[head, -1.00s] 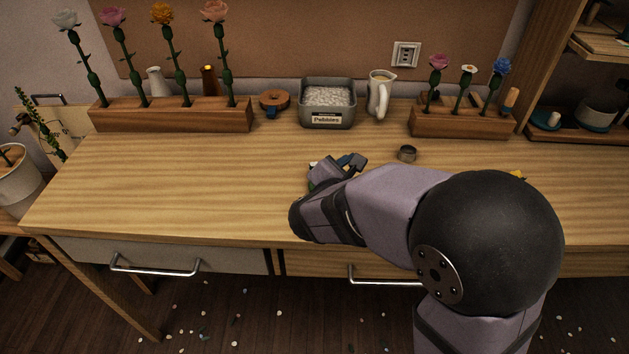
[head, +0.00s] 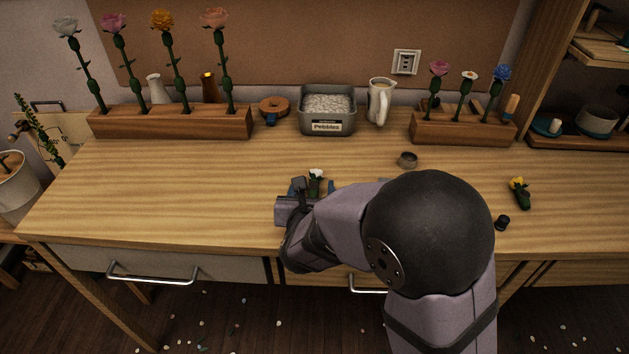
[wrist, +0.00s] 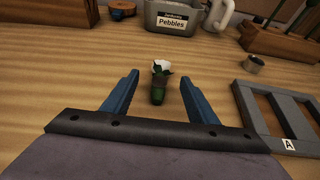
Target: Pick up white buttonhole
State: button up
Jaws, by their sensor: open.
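The white buttonhole, a small white flower with a dark green wrapped stem, lies on the table in front of my gripper. In the head view its white bloom (head: 316,174) shows just beyond my gripper (head: 307,187), and my arm hides the front part of the stem. In the wrist view the buttonhole (wrist: 159,84) lies between and slightly ahead of the two blue fingers, bloom pointing away. My gripper (wrist: 159,90) is open and empty, with a gap on each side of the stem.
A grey frame marked A (wrist: 283,118) lies right of my gripper. A small metal ring (head: 408,160), a yellow buttonhole (head: 519,193) and a black cylinder (head: 502,223) are on the right. A Pebbles box (head: 327,112) and a white jug (head: 380,101) stand behind. The left tabletop is clear.

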aim_at(315, 178)
jog(key=shift+p+x, duration=0.85)
jog(key=shift+x, duration=1.75)
jog(key=shift+r, duration=0.2)
jog(key=c, duration=1.1)
